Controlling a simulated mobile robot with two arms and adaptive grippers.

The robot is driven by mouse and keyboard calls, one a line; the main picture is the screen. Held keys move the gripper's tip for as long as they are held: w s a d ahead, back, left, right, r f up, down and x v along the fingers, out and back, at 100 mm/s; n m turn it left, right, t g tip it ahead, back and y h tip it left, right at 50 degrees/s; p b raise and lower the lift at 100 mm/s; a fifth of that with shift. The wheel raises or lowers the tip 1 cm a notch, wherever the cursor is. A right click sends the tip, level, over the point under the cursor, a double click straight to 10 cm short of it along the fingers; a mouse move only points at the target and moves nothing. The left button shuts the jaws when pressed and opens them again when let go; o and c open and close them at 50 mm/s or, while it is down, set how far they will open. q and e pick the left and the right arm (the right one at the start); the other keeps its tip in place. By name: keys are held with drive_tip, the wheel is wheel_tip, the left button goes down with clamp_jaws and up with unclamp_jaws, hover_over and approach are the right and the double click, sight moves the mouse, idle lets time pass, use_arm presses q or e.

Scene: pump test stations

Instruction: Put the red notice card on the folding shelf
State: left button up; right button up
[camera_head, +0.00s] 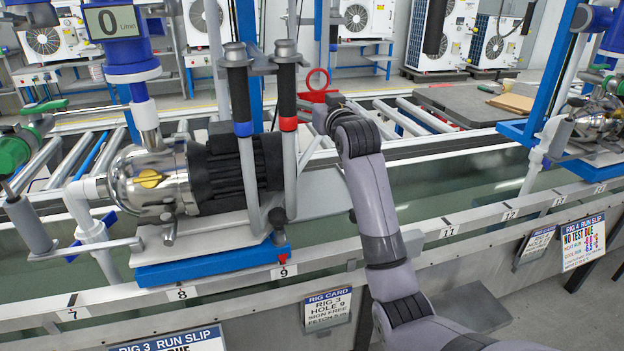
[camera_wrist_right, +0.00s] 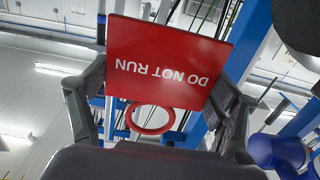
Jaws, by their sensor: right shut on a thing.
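The red notice card (camera_wrist_right: 165,62) fills the middle of the right wrist view, with "DO NOT RUN" upside down and a red ring (camera_wrist_right: 151,120) at its lower edge. My right gripper (camera_wrist_right: 160,110) is shut on it, one finger at each side. In the head view, the gripper (camera_head: 326,112) is raised behind the black-handled levers, with the ring (camera_head: 317,78) and a little red of the card (camera_head: 318,96) showing above it. A flat grey plate (camera_head: 475,303) by the front rail may be the folding shelf; I cannot tell for sure. My left gripper is not in view.
A steel pump (camera_head: 150,180) on a blue base stands left of my right arm, with upright levers (camera_head: 287,130) close to the gripper. Rollers (camera_head: 425,115) run behind. A rig card (camera_head: 328,308) and run slips hang along the numbered front rail (camera_head: 440,236).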

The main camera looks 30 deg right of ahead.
drive_tip(key=f+b, duration=0.1)
drive_tip(key=f, duration=0.4)
drive_tip(key=f+b, duration=0.1)
drive_tip(key=f, duration=0.4)
drive_tip(key=f+b, duration=0.1)
drive_tip(key=f, duration=0.4)
drive_tip(key=shift+s+a, duration=0.1)
drive_tip(key=shift+s, duration=0.2)
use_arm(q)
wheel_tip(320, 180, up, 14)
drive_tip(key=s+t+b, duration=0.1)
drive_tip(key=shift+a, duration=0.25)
use_arm(e)
drive_tip(key=shift+f, duration=2.15)
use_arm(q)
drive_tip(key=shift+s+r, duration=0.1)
use_arm(e)
drive_tip(key=shift+f, duration=0.1)
drive_tip(key=o, duration=0.9)
drive_tip(key=shift+c, duration=0.2)
drive_tip(key=shift+s+a, duration=0.1)
drive_tip(key=shift+s, duration=0.25)
use_arm(q)
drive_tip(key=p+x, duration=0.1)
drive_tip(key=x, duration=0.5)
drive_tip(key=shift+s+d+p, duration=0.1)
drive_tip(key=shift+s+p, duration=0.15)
drive_tip(key=shift+p, duration=0.15)
use_arm(e)
drive_tip(key=v, duration=1.1)
